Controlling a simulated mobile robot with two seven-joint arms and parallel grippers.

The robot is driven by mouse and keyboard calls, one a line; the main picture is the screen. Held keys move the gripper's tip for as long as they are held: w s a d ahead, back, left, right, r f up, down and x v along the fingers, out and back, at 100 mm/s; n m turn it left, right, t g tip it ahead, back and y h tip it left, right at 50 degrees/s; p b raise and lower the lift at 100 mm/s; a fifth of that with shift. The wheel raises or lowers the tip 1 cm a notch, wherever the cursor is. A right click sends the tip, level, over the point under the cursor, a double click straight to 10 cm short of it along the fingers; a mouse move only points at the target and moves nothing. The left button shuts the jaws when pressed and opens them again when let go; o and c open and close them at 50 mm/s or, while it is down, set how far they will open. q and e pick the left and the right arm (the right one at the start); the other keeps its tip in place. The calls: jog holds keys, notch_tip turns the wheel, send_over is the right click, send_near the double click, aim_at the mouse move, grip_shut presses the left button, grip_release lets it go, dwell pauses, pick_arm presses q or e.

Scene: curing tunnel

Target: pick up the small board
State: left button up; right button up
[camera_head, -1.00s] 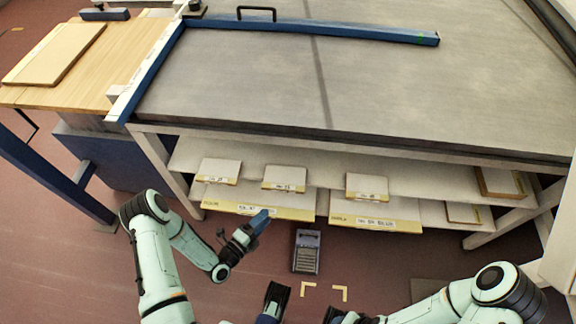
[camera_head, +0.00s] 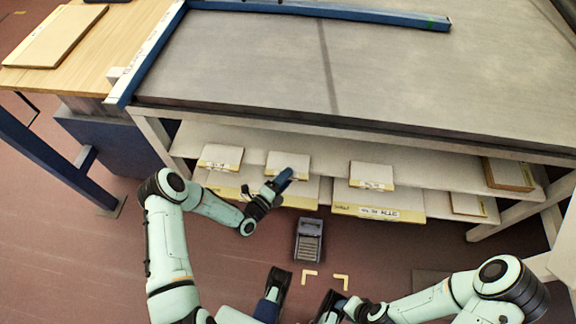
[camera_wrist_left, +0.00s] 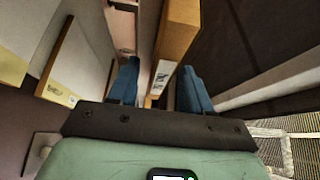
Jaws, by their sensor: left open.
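Several small pale boards with yellow, labelled front edges lie on the shelf under the grey table. The small board (camera_head: 289,160) in front of my left gripper (camera_head: 288,178) is partly covered by its blue fingers. In the left wrist view the open fingers (camera_wrist_left: 158,88) stand on either side of the labelled end of a board (camera_wrist_left: 180,30); I cannot tell whether they touch it. Other small boards lie to the left (camera_head: 221,154) and right (camera_head: 371,174). My right gripper (camera_head: 332,304) is low at the bottom, and its jaws are unclear.
Larger boards (camera_head: 378,199) lie on the level below. The grey table top (camera_head: 400,85) overhangs the shelves. Its pale legs (camera_head: 515,217) stand at the sides. A small grey device (camera_head: 309,240) is on the floor, with clear floor around the yellow corner marks (camera_head: 341,281).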

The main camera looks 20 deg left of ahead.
pick_arm(q)
jog(key=shift+w+d, duration=0.25)
jog(key=shift+w, duration=0.45)
grip_shut()
pick_arm(e)
jog(key=shift+w+d+f, duration=0.1)
jog(key=shift+w+f, duration=0.05)
pick_arm(q)
jog(key=shift+r, duration=0.1)
notch_tip(320, 180, up, 8)
jog(key=shift+r+p, duration=0.25)
jog(key=shift+p, duration=0.8)
jog(key=shift+r, duration=0.7)
pick_arm(e)
jog(key=shift+s+a+r+g, duration=0.15)
jog(key=shift+s+a+r, duration=0.1)
jog(key=shift+s+r, duration=0.4)
jog(key=shift+s+a+r+g, duration=0.15)
jog(key=shift+s+a+r, duration=0.05)
jog(key=shift+s+r, duration=0.35)
jog(key=shift+w, duration=0.1)
